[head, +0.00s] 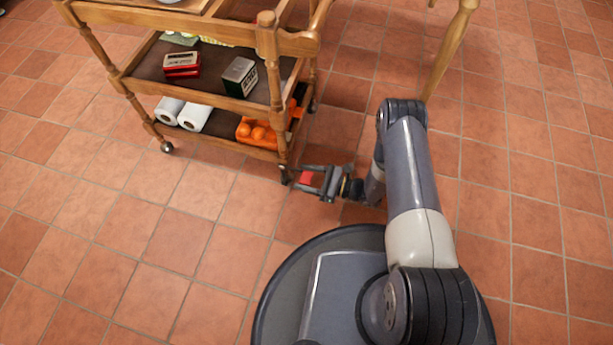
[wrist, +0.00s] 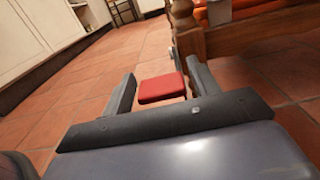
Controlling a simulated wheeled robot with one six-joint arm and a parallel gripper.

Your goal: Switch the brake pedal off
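The brake pedal (wrist: 162,88) is a small flat red block in the wrist view, lying between my gripper's two fingers. In the head view the red pedal (head: 307,178) shows at the foot of the trolley's near right leg. My gripper (head: 296,177) is low over the floor, pointing left, its fingers apart on either side of the pedal. In the wrist view my gripper (wrist: 161,68) is open, with a gap at the left finger. The pedal's right edge is close to the right finger; I cannot tell whether they touch. How the pedal joins the caster is hidden.
The wooden trolley (head: 266,75) stands just beyond my gripper. A wooden table leg (head: 452,45) stands behind my arm. The tiled floor at left is clear.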

